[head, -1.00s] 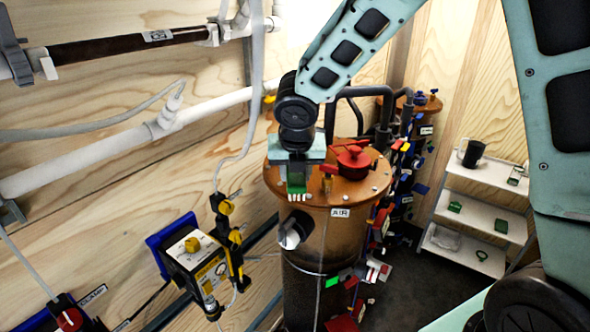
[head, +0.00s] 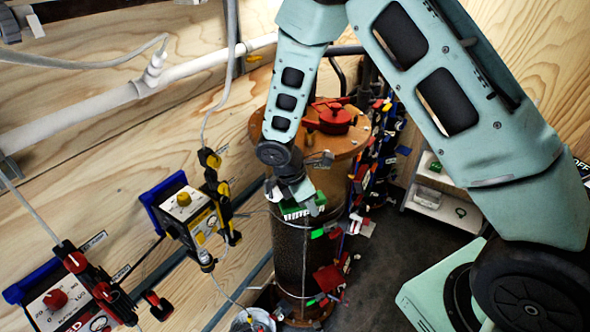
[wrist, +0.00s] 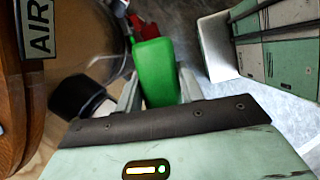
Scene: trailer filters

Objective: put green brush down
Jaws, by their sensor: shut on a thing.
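The green brush (head: 290,209) is held in my gripper (head: 300,196), in front of the upper body of the brown filter tank. Its pale bristles show along its lower edge in the head view. In the wrist view, the green brush (wrist: 157,72) sits between the two fingers of my gripper (wrist: 158,88), which is shut on it. No surface is seen directly supporting the brush. Part of it is hidden by the gripper.
The filter tank has an orange-brown lid (head: 262,125) with a red fitting (head: 330,117). Coloured tags crowd its right side. A white shelf (head: 437,208) stands at the back right. A yellow-knobbed box (head: 187,210) is on the left wall. Dark floor (head: 395,262) lies open right of the tank.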

